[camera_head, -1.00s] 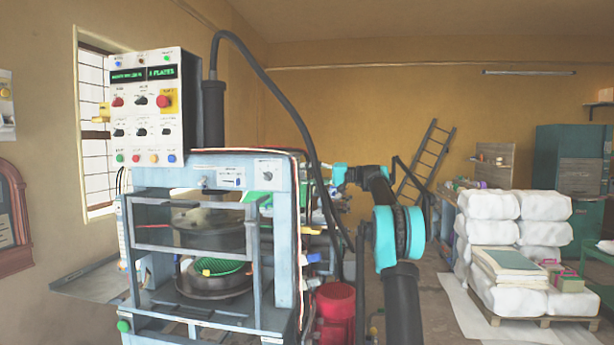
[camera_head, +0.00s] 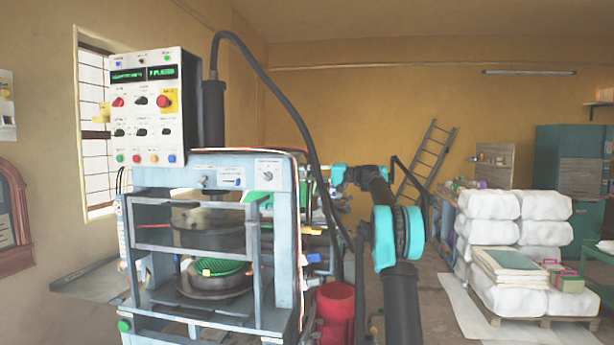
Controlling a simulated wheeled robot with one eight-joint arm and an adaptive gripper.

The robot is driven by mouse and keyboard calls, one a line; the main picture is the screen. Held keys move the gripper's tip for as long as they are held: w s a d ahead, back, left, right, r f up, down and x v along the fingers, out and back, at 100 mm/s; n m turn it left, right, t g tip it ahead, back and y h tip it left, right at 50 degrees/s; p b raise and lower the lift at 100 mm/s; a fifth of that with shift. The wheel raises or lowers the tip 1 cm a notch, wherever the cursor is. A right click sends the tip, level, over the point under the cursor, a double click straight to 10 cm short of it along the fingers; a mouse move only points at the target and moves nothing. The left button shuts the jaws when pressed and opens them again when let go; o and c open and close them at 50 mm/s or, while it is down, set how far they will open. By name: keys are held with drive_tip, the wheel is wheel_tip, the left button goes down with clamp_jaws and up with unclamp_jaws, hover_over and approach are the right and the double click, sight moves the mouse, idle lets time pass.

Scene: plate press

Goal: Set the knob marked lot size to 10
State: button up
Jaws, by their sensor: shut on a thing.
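The white control panel (camera_head: 150,150) stands at the upper left of the press. Its top row has a red knob (camera_head: 118,101), a black knob (camera_head: 141,100) and a red button on a yellow plate (camera_head: 164,101). A second row holds dark knobs (camera_head: 141,132). A small knob plate (camera_head: 267,170) sits on the press's upper front. The labels are too small to read, so I cannot tell which knob is lot size or its setting. My arm rises at right of the press. My gripper is not visible; the arm's far end passes behind the press side.
The press (camera_head: 205,235) holds a green plate (camera_head: 218,267) between its dark dies. A thick black hose (camera_head: 275,95) arches over its right side. A red cylinder (camera_head: 335,305) stands beside it.

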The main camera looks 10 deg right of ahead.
drive_tip(key=shift+f+m, duration=0.15)
drive_tip(key=shift+m, duration=1.95)
drive_tip(key=shift+f+m, duration=0.1)
drive_tip(key=shift+m, duration=2)
drive_tip(key=o, duration=1.2)
drive_tip(key=shift+c, duration=0.2)
drive_tip(key=v, duration=1.2)
